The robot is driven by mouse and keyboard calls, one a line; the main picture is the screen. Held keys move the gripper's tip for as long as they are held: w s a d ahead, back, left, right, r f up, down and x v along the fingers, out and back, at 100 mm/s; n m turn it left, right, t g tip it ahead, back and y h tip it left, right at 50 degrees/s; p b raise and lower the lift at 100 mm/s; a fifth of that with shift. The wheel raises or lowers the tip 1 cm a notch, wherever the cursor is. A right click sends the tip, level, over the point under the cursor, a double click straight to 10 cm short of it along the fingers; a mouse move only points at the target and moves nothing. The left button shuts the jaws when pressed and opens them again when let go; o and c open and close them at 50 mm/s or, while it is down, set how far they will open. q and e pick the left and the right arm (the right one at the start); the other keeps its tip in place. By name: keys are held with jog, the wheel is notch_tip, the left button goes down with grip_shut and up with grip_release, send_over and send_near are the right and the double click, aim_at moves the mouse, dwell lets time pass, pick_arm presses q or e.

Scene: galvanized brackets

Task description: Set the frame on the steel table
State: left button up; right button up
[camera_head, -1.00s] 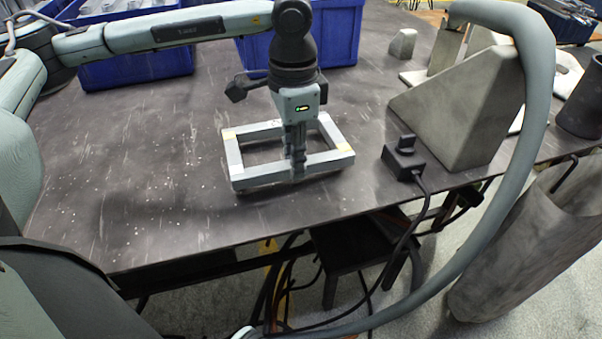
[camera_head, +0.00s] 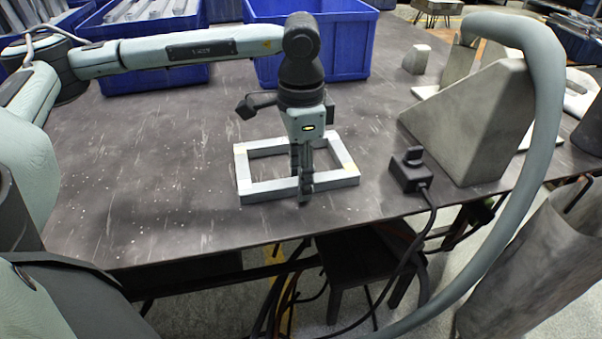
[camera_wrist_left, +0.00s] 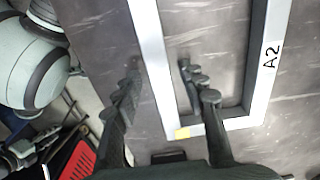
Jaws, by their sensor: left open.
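The frame (camera_head: 339,183) is a grey rectangular metal frame with light yellow marks near its corners. It appears to lie flat on the dark steel table (camera_head: 130,190), near the front edge. In the left wrist view the frame (camera_wrist_left: 268,60) shows the label A2 on one bar. My left gripper (camera_head: 303,198) points down at the frame's near bar. In the left wrist view the left gripper (camera_wrist_left: 161,80) is open, with one finger outside the near bar and the other inside the opening. I cannot tell whether either finger touches it. My right gripper is out of view.
Blue bins (camera_head: 335,45) stand along the back. A black box with a cable (camera_head: 410,172) sits right of the frame. A grey wedge-shaped block (camera_head: 470,125) stands behind it. The table left of the frame is clear. A dark stool (camera_head: 355,255) stands below the front edge.

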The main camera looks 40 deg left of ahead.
pick_arm(q)
jog(key=shift+r, duration=0.1)
notch_tip(320, 180, up, 12)
dwell(0.4)
jog(key=shift+d, duration=0.1)
